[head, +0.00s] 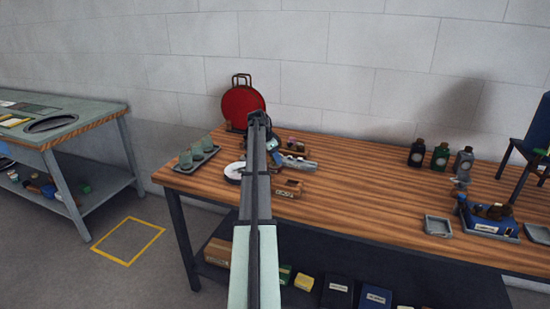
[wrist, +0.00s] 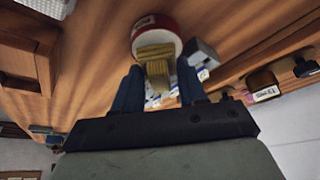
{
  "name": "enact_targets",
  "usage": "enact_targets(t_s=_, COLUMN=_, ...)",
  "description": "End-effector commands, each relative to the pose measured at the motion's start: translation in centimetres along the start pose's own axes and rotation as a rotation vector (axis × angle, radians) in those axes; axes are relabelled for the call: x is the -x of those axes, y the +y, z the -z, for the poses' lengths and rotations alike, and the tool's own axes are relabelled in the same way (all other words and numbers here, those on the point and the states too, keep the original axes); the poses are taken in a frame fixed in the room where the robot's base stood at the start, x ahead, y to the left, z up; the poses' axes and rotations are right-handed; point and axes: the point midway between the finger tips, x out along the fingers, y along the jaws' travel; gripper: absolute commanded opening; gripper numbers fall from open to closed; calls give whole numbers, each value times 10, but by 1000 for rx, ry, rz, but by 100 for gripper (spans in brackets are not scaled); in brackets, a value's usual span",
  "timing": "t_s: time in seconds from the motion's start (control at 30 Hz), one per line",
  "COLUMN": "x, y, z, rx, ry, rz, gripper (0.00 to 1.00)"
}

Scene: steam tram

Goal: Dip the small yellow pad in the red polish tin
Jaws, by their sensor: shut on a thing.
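The small yellow pad (wrist: 155,52) is between the fingers of my gripper (wrist: 158,78) in the wrist view. My gripper is shut on it. The red polish tin (wrist: 170,22) is just beyond the pad, with a red wall, a small label and a pale round face. The pad overlaps the near part of that face; I cannot tell whether it touches it. In the head view my arm hides most of my gripper (head: 273,145), and I cannot make out the pad there.
A large red round object (head: 240,104) stands at the back of the wooden bench (head: 350,180). A tray with greenish glasses (head: 196,154) is at the left. A small wooden block (head: 289,188) lies near the front. Dark bottles (head: 440,156) stand right; the bench middle is clear.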

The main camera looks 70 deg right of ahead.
Motion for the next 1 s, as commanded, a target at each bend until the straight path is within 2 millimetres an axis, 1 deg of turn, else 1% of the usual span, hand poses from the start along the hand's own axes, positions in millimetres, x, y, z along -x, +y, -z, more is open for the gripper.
enact_targets(t_s=1.0, x=-8, y=0, z=-3, rx=0, ry=0, rz=0, gripper=17)
